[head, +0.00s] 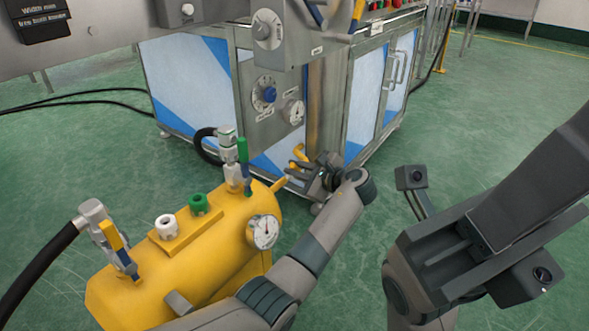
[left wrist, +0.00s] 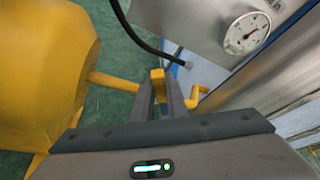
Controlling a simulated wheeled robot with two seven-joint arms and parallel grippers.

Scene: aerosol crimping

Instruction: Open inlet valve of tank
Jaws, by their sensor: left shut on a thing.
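The yellow tank (head: 185,265) stands at the lower left, and its side also fills the left of the left wrist view (left wrist: 40,70). One tank valve has a yellow handle (head: 111,236) with a black hose, and another has an upright green handle (head: 243,158). My left gripper (head: 312,174) is beside the tank's right end, apart from both valves, close to the machine's lower front. In the left wrist view its fingers are shut on a small yellow handle (left wrist: 158,78). What that handle is attached to is hidden. My right gripper's fingers do not show.
The steel machine (head: 240,90) stands behind, with a blue knob and gauge (head: 293,112). A bent yellow pipe (left wrist: 197,96) is right of my left fingers. A yellow stub (left wrist: 112,81) sticks out of the tank to their left. Green floor (head: 470,120) is clear at right.

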